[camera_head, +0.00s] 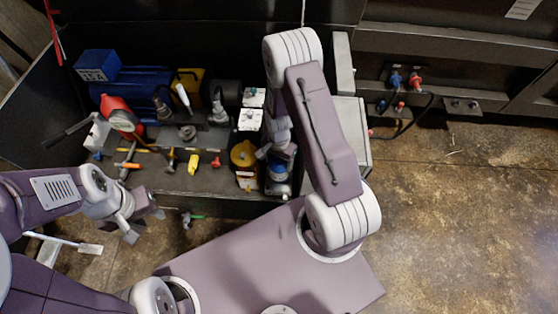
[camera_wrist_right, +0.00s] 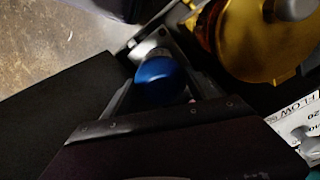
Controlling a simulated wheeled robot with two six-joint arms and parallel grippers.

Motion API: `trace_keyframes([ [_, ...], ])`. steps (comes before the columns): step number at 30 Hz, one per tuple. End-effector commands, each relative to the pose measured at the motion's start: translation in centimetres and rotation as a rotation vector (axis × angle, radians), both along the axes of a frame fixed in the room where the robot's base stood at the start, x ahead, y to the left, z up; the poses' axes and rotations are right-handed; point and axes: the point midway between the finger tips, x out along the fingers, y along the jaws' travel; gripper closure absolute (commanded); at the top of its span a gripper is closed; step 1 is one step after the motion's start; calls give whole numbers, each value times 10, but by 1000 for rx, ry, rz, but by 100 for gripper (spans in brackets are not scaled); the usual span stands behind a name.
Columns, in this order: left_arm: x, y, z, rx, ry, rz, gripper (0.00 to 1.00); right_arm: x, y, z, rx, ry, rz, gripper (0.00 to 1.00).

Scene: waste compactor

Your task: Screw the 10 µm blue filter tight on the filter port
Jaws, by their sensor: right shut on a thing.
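The blue filter (camera_head: 278,171) is at the right end of the dark equipment deck, below my right arm. My right gripper (camera_head: 277,153) reaches down over it and is shut on it. In the right wrist view the rounded blue filter (camera_wrist_right: 160,82) sits between the two dark fingers of the gripper (camera_wrist_right: 150,100). A pale metal part, probably the filter port (camera_wrist_right: 150,50), shows just beyond the blue filter. The thread is hidden, so I cannot tell how tight it sits. My left gripper (camera_head: 140,218) is open and empty, off the front left of the deck.
A yellow round unit (camera_head: 243,154) stands close left of the blue filter; it also shows in the right wrist view (camera_wrist_right: 265,35). Open floor (camera_head: 460,210) lies at the right.

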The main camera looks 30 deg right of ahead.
Motion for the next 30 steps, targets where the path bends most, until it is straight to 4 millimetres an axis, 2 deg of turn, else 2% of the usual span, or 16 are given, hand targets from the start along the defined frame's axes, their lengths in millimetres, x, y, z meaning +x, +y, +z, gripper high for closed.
trace_keyframes([
  [4,0,0,3,0,0,0,64,0,0,1,1,-1,-42,81],
  [9,0,0,13,0,0,0,64,1,0,3,0,0,-341,81],
  [12,0,0,14,0,0,0,64,2,0,1,0,-1,-438,81],
  [18,0,0,13,0,0,0,64,2,0,0,0,-2,-449,81],
  [19,0,0,13,0,0,0,64,2,0,0,0,-2,-449,27],
  [21,0,0,13,0,0,0,64,2,0,0,0,-2,-448,8],
  [28,0,0,13,0,0,0,64,1,0,0,0,0,-447,7],
  [30,0,0,13,0,0,0,64,1,0,0,0,1,-447,11],
])
